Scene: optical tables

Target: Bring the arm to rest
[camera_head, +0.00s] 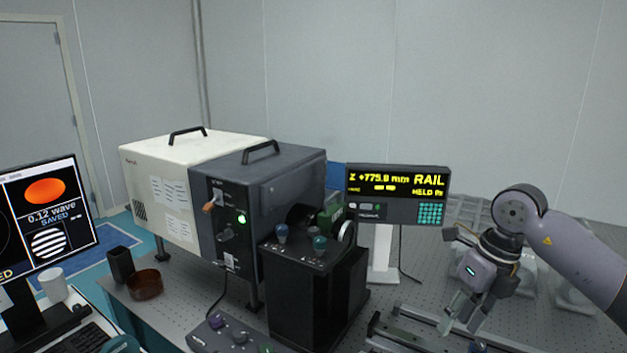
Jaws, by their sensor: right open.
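My right arm (575,255) comes in from the right edge and bends down at a rounded joint. My right gripper (462,312) points down and to the left, open, with nothing between its fingers. It hangs over the right part of the perforated optical table (415,283), near metal rails. I cannot tell how high its fingertips are above them. My left gripper is not in view.
A white and dark grey instrument box (285,188) stands left of centre, with a black knobbed unit (315,290) before it. A readout display (397,195) stands behind the gripper. A monitor (45,215), white cup (53,285) and brown dish (145,284) are left.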

